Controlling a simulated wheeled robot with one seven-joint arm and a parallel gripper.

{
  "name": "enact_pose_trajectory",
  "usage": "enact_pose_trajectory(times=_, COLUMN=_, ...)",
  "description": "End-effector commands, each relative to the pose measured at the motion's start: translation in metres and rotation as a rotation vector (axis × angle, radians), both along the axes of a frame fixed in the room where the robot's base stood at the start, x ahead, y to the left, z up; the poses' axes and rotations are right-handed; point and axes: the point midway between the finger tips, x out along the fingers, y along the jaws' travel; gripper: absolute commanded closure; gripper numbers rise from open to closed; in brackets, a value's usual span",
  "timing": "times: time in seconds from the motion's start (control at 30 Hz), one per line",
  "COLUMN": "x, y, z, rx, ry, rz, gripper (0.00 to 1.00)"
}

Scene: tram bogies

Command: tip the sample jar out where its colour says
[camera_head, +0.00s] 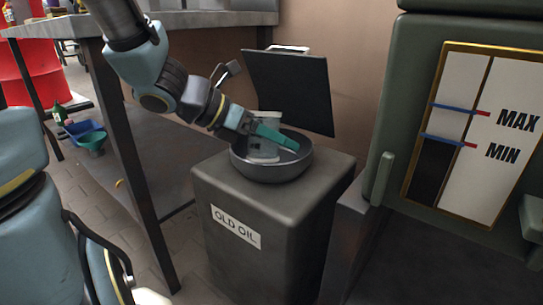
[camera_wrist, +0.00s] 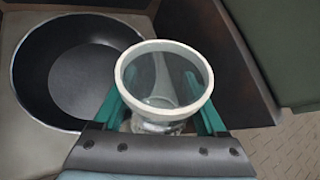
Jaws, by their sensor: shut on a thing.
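The sample jar (camera_wrist: 163,85) is a clear jar with a white rim, and my gripper (camera_head: 276,137) is shut on it with teal fingers. The wrist view looks into its open mouth; the inside looks grey, and I cannot tell a clear colour or how much it holds. In the head view the jar (camera_head: 264,150) shows pale, roughly upright, in front of or over the dark round bowl (camera_head: 262,174) on top of the grey "OLD OIL" bin (camera_head: 236,228). In the wrist view the bowl (camera_wrist: 35,105) lies left of the jar, and its visible bottom looks bare.
A dark raised lid (camera_head: 290,90) stands behind the bowl. A green cabinet with a MAX/MIN level gauge (camera_head: 470,130) is close on the right. A grey workbench (camera_head: 200,20), a red drum (camera_head: 40,72) and blue and green funnels or tubs (camera_head: 88,135) are at left.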

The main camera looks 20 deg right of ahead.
Motion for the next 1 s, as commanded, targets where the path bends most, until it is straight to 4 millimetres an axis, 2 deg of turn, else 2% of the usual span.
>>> enact_pose_trajectory(times=0.07, x=-0.002, y=0.001, z=-0.007, rx=-0.008, ry=-0.021, rz=-0.001, gripper=0.9)
enact_pose_trajectory(times=1.0, x=-0.016, y=0.008, z=-0.005, rx=-0.173, ry=-0.288, rz=-0.002, gripper=0.9)
